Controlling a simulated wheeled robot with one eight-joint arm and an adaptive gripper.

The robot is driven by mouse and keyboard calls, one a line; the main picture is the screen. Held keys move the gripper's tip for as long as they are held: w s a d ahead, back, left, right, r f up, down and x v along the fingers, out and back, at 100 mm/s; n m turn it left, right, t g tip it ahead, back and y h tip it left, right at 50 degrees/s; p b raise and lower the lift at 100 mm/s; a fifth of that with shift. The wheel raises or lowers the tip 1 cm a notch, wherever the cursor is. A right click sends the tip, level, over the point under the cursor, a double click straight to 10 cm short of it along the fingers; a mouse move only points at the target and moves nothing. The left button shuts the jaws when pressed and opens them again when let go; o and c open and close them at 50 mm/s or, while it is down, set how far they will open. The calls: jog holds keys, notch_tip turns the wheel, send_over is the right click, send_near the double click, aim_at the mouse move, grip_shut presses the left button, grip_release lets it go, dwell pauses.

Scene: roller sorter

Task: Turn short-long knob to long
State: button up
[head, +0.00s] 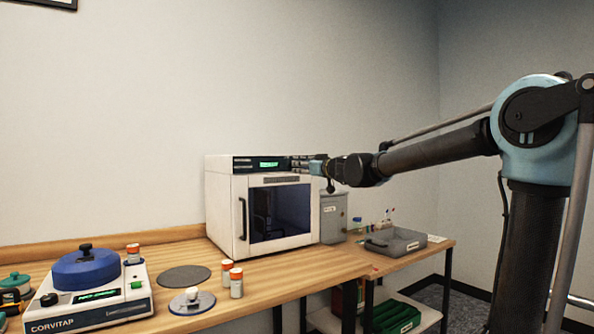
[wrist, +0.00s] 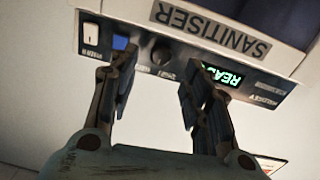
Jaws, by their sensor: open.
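The sanitiser (head: 225,211) is a white cabinet with a dark glass door and a black control panel along its top front. In the wrist view its panel appears upside down, with the sanitiser name label (wrist: 212,29). A dark round knob (wrist: 161,52) shows on the panel between my fingers; its marks and pointing direction are too small to read. My gripper (wrist: 158,72) is open and empty, its fingers spread on either side of the knob's line. I cannot tell whether they touch the panel. In the head view my gripper (head: 316,166) is at the panel's right end and hides the knob.
The panel also has a white switch (wrist: 91,33), a blue button (wrist: 121,43) close to one finger, and a green lit display (wrist: 229,77). A grey box (head: 333,217) stands right of the sanitiser. Orange-capped bottles (head: 237,283) stand on the wooden bench in front.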

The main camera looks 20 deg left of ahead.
jog(key=x, duration=0.6)
jog(key=shift+c, duration=0.5)
